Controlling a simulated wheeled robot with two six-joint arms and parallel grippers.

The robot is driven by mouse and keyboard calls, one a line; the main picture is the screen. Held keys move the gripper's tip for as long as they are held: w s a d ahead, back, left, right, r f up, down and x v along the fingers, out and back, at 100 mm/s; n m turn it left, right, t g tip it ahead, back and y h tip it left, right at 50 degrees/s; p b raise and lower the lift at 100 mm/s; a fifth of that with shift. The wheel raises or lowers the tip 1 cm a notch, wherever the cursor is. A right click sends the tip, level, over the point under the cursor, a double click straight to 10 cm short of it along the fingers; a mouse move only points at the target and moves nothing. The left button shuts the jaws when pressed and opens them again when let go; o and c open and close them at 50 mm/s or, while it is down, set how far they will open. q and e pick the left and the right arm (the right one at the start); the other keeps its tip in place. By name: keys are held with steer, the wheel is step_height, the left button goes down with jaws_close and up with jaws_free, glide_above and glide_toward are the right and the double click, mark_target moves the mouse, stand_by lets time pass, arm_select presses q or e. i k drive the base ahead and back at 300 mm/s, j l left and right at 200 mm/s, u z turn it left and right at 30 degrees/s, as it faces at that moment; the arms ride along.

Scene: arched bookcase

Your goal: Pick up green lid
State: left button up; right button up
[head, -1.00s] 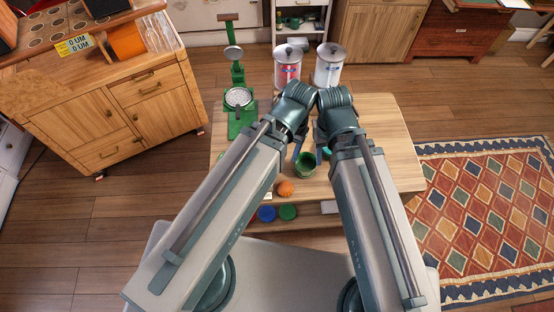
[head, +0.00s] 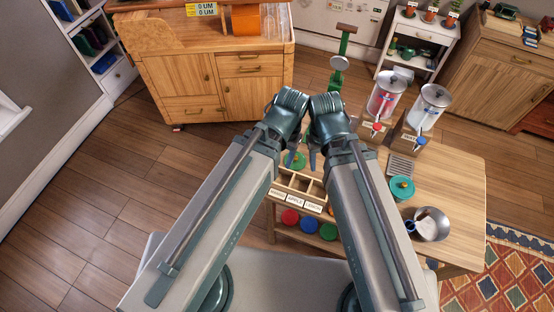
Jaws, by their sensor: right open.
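Several green round things show, and I cannot tell for sure which is the green lid. A teal-green round lid with a knob (head: 402,188) is on the table (head: 462,190), right of my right arm. A green round thing (head: 295,160) shows between my forearms, partly hidden by them. A green disc-like thing (head: 328,231) is on the low shelf, beside a blue one (head: 309,225) and a red one (head: 290,217). My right gripper (head: 313,158) is open above the table near the middle green thing. My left gripper (head: 288,157) is mostly hidden behind its arm.
A wooden box with labelled compartments (head: 300,183) stands at the table's front left. A metal pot (head: 431,224) is at the right; two lidded dispensers (head: 386,92) (head: 431,105) stand behind. A wooden cabinet (head: 215,80) is at the back left. The floor at left is clear.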

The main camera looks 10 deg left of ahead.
mark_target(300, 162)
steer(key=z, duration=0.95)
steer(key=k+j+z, duration=0.15)
steer(key=j, duration=0.25)
steer(key=k+j+z, duration=0.15)
steer(key=j, duration=0.2)
steer(key=k+j+z, duration=0.2)
steer(key=j, duration=0.15)
steer(key=j+z, duration=0.15)
steer(key=j, duration=0.2)
steer(key=k, duration=0.05)
